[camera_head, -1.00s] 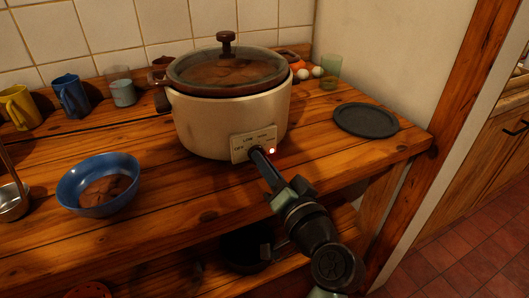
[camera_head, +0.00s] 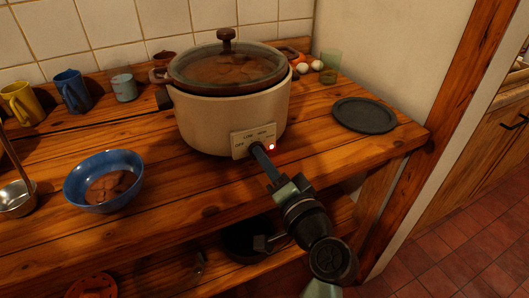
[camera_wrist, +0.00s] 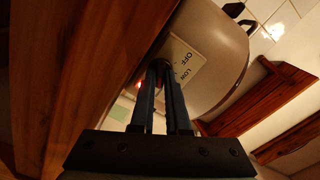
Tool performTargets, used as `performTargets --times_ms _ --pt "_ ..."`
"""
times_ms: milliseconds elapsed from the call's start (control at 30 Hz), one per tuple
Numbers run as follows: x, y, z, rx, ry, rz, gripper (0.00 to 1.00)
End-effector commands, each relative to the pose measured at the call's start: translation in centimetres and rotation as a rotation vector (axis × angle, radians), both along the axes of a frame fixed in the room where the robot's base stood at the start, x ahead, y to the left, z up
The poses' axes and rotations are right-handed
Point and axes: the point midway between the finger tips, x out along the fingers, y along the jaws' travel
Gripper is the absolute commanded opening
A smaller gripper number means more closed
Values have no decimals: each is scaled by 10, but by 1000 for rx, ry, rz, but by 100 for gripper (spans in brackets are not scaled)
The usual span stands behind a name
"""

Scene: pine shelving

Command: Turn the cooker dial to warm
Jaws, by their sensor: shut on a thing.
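The cooker (camera_head: 225,120) is a cream pot with a brown-rimmed glass lid, standing on the wooden counter. Its label panel (camera_head: 238,147) is on the front, with a lit red lamp (camera_head: 272,147) at the right. In the wrist view the panel (camera_wrist: 187,60) shows OFF and LOW, turned sideways. My gripper (camera_head: 257,148) reaches the panel from the front right and is shut on the dial. In the wrist view its two dark fingers (camera_wrist: 160,68) meet the panel close together. The dial is almost wholly hidden between the fingertips, so its setting cannot be read.
A blue bowl (camera_head: 104,181) with brown contents and a ladle (camera_head: 15,200) are at the left. Mugs (camera_head: 72,92) stand at the back left. A dark round plate (camera_head: 364,115) lies at the right. Eggs (camera_head: 317,65) and a green glass (camera_head: 330,68) are behind.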

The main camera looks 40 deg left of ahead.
Motion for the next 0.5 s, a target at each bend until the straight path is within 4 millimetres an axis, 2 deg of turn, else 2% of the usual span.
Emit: performTargets --times_ms 33,167,500 --pt "0 0 -2 -1 5 2 19" --pt "0 0 -2 -1 4 1 42" --pt "-1 -2 -1 0 1 0 44"
